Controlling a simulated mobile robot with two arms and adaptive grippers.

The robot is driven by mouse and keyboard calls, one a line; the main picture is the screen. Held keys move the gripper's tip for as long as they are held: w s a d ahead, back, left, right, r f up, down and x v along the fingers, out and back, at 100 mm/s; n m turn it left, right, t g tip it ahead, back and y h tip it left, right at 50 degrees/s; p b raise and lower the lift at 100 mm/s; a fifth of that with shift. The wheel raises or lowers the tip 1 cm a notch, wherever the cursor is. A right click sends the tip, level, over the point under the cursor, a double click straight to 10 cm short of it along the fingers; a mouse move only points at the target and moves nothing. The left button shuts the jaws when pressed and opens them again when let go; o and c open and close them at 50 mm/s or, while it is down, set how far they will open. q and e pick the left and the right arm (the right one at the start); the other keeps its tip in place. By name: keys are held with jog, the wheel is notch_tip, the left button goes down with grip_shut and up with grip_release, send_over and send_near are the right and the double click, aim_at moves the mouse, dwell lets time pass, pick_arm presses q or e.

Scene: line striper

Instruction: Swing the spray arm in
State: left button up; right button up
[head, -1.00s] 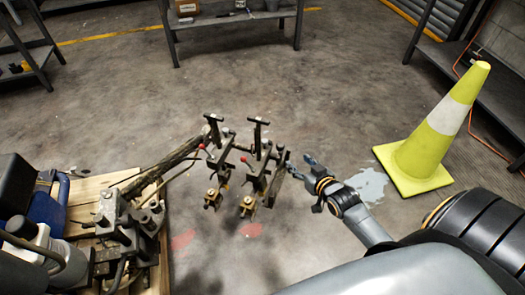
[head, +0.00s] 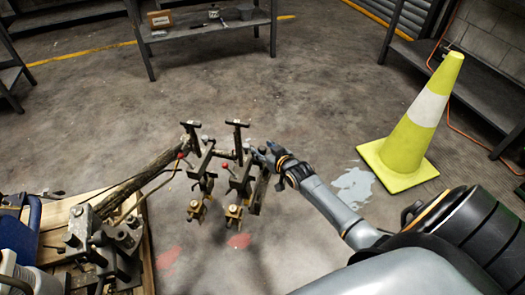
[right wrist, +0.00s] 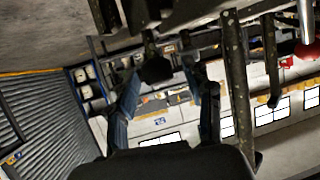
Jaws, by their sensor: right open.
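The spray arm (head: 150,173) is a dark, worn bar that reaches out from the machine at the lower left of the head view. Its outer end carries two clamp brackets with upright T-handles, red-knobbed levers and brass-coloured spray nozzles (head: 233,213). My right gripper (head: 262,157) is at the right, outer end of this assembly, its fingers overlapping the outer bracket in the picture. In the right wrist view my right gripper (right wrist: 163,85) is open, with a dark bracket part (right wrist: 155,66) showing between its fingers; contact cannot be told. My left gripper is out of view.
The machine's wooden deck (head: 148,262) fills the lower left. A yellow-green cone (head: 405,140) stands on the floor right of my right arm, near a pale spill (head: 355,186). A metal bench (head: 205,33) stands at the back. The floor between is clear.

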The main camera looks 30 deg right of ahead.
jog(key=shift+w+f, duration=0.15)
jog(key=shift+w, duration=0.2)
jog(key=shift+c, duration=0.5)
grip_shut()
jog(key=shift+w, duration=0.15)
